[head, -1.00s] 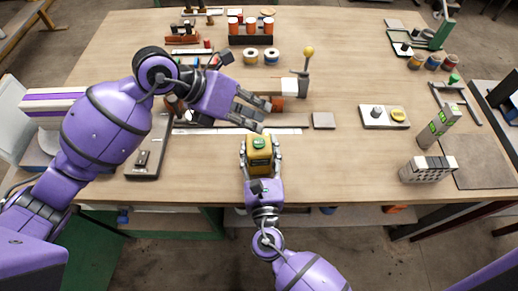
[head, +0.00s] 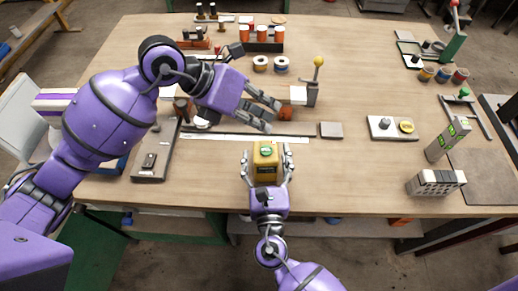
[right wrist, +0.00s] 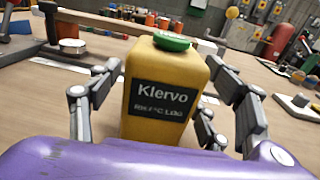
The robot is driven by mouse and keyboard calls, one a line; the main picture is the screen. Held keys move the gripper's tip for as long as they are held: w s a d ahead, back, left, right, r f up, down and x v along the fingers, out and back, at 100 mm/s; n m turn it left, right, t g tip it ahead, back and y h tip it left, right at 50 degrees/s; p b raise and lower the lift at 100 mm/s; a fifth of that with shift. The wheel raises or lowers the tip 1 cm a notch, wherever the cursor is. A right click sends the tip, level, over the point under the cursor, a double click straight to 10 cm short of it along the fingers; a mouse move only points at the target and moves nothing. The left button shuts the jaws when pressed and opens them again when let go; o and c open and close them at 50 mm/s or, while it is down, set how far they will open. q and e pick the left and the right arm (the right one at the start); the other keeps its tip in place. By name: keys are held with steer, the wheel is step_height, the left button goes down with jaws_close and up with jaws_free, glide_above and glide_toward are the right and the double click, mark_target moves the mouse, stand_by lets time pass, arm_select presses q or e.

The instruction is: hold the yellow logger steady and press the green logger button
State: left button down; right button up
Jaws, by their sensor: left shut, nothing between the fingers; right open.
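The yellow logger (head: 265,172) stands upright near the front edge of the table, with the green button (head: 266,152) on its top. In the right wrist view the logger (right wrist: 150,85) shows a black "Klervo" label, and its green button (right wrist: 172,41) is uncovered. My right gripper (head: 266,163) is open, with its fingers on both sides of the logger. A gap shows between the left fingers and the logger in the wrist view; contact on the right is unclear. My left gripper (head: 275,118) is shut and empty, behind the logger and apart from the button.
Behind the logger lie a pale strip (head: 245,139) and a small grey block (head: 331,130). A lever with a yellow knob (head: 319,62) stands behind my left fingers. A plate with a yellow button (head: 407,126) is to the right. The table between logger and plate is clear.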

steer(key=s+d, duration=0.1)
steer(key=s, duration=1.1)
steer(key=shift+s, duration=0.1)
